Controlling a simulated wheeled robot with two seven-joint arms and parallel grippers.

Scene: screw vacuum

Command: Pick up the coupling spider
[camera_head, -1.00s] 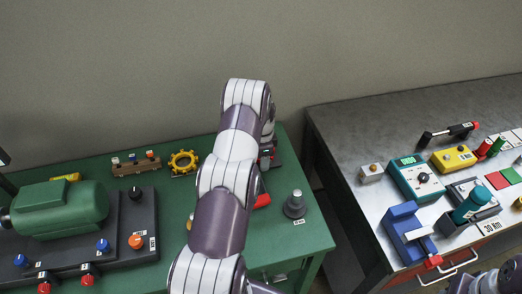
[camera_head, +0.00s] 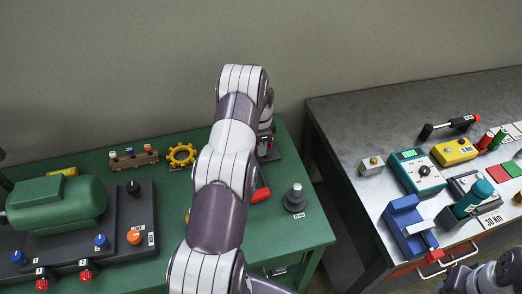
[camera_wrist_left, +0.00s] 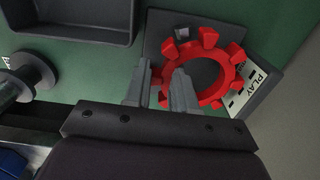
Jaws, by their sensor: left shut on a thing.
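The coupling spider (camera_wrist_left: 226,78) is a red ring with several blocky lobes, seen in the left wrist view over a dark square plate. My left gripper (camera_wrist_left: 161,80) has its two grey fingers on either side of the left part of the ring and is shut on it. I cannot tell whether the spider touches the plate.
A metal bench (camera_head: 350,110) with several tools stands to the right, across a gap.

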